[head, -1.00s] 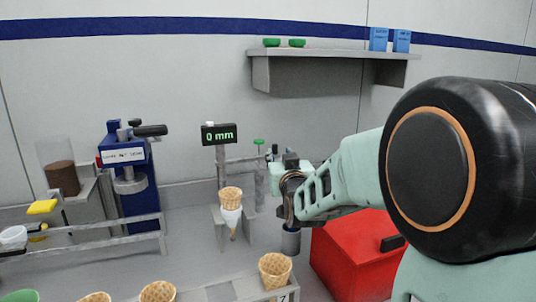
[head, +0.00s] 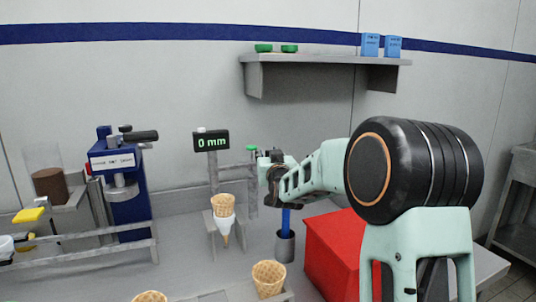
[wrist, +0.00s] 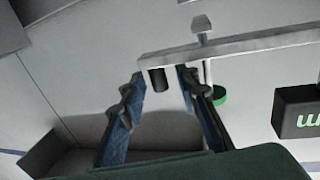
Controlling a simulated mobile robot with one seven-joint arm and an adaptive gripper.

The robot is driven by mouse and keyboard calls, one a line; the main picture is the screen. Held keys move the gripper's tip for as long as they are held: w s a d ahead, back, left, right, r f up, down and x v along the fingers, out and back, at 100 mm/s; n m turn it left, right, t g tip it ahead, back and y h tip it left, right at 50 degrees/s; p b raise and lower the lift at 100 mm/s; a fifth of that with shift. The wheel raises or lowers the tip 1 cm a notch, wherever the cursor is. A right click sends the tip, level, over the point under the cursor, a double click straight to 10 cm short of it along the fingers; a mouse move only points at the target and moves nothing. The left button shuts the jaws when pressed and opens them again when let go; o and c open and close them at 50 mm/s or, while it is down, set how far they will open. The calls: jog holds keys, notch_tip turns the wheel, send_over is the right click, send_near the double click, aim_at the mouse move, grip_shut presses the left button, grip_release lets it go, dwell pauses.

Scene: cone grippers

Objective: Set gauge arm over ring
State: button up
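The gauge has a dark display (head: 211,141) reading 0 mm on a grey post. Its horizontal grey arm (head: 236,171) runs right from the post, with a green knob (head: 251,148) near its far end. Below it, a waffle cone (head: 223,201) in a white sleeve (head: 224,223) sits in a grey stand; no separate ring is clear. My gripper (head: 266,166) is at the arm's right end. In the wrist view its blue fingers (wrist: 160,80) are apart, with the arm bar (wrist: 255,43) just beyond and a dark peg (wrist: 158,78) between the tips. Contact cannot be told.
A blue machine (head: 125,180) stands left. More cones (head: 268,278) are in front. A shelf (head: 330,70) hangs above.

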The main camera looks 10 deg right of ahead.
jog(key=shift+w, duration=0.2)
grip_shut()
